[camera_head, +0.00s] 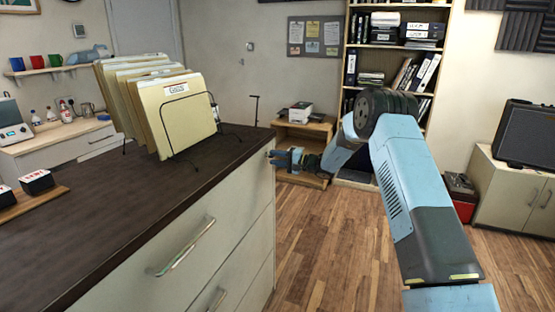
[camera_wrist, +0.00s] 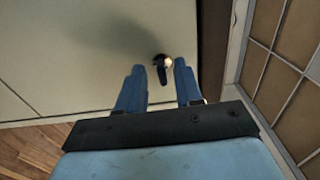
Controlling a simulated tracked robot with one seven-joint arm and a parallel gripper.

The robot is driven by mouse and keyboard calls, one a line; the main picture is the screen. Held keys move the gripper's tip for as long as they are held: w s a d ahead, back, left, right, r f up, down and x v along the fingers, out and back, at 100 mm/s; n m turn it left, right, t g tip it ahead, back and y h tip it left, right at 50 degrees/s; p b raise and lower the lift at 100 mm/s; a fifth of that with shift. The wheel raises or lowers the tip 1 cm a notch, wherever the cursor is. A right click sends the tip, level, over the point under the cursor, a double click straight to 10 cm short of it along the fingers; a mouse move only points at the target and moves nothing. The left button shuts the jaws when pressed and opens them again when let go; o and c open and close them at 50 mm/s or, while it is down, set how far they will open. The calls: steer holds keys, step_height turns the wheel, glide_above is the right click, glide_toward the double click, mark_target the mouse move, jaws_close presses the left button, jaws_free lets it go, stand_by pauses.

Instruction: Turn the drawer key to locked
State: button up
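The drawer key (camera_wrist: 162,73) is a small dark piece in a round lock on the pale cabinet front (camera_wrist: 80,50) in the wrist view. A bright metallic glint shows at the lock. The key's bow points down in that picture. My gripper (camera_wrist: 159,66) has its two blue fingers apart, one on each side of the key, with no clear contact. In the head view my gripper (camera_head: 283,157) is close to the upper far corner of the drawer cabinet (camera_head: 240,225). The key cannot be made out there.
The dark countertop (camera_head: 100,225) carries a wire rack of folders (camera_head: 175,115) near its far edge. A metal drawer handle (camera_head: 183,246) sticks out from the front. A low wooden shelf (camera_head: 306,130) and a bookcase stand behind. The wooden floor (camera_head: 345,245) at right is clear.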

steer(key=shift+w+a, duration=0.15)
steer(key=shift+a, duration=0.15)
jaws_close()
